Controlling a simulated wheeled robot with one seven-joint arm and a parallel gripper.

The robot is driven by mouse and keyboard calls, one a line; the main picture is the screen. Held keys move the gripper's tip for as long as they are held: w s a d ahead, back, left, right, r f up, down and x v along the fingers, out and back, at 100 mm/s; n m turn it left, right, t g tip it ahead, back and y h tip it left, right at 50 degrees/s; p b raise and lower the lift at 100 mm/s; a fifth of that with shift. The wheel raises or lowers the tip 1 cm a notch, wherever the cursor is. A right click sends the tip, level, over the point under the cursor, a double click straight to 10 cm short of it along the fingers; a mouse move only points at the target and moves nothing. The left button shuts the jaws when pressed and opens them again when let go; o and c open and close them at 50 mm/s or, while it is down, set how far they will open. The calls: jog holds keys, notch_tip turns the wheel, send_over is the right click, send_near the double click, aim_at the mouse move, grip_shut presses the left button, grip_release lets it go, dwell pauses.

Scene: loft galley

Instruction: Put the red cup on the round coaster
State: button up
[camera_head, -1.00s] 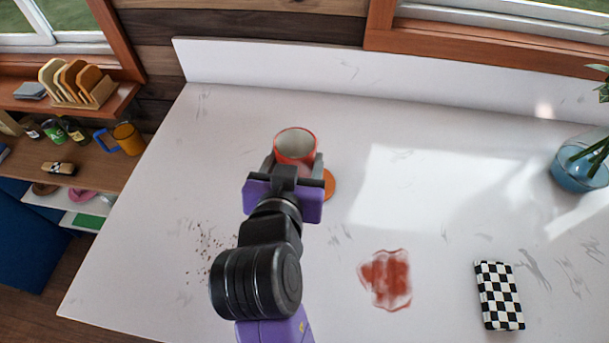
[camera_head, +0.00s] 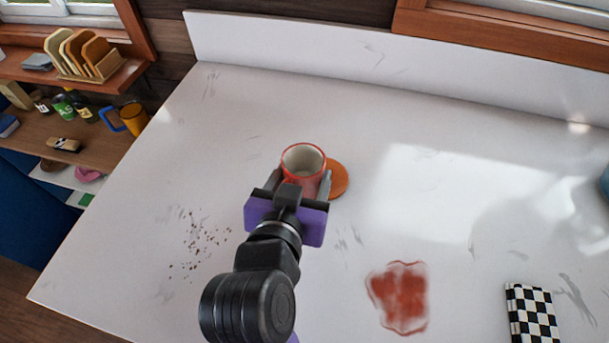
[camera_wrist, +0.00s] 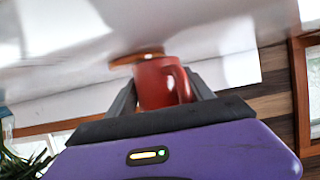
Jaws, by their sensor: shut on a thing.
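The red cup (camera_head: 304,165), white inside, is upright between the fingers of my gripper (camera_head: 302,185). In the wrist view the red cup (camera_wrist: 158,84) shows its handle, with a finger of my gripper (camera_wrist: 163,92) on either side. My gripper is shut on the cup. The round orange-brown coaster (camera_head: 338,180) lies on the white counter just right of the cup, partly hidden behind it and a finger. In the wrist view the coaster's edge (camera_wrist: 137,57) shows beyond the cup. I cannot tell whether the cup touches the counter or overlaps the coaster.
A red spill (camera_head: 400,297) and a black-and-white checkered object (camera_head: 532,315) lie on the white counter (camera_head: 460,150) toward the front right. Dark crumbs (camera_head: 203,240) lie left of my arm. A shelf (camera_head: 95,148) with jars and an orange mug (camera_head: 134,118) stands left.

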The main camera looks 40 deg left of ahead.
jog(key=shift+f, duration=0.15)
jog(key=o, duration=1.6)
jog(key=shift+c, duration=0.2)
jog(key=shift+r, duration=0.2)
jog(key=b+v, duration=0.1)
jog(key=v, duration=1.1)
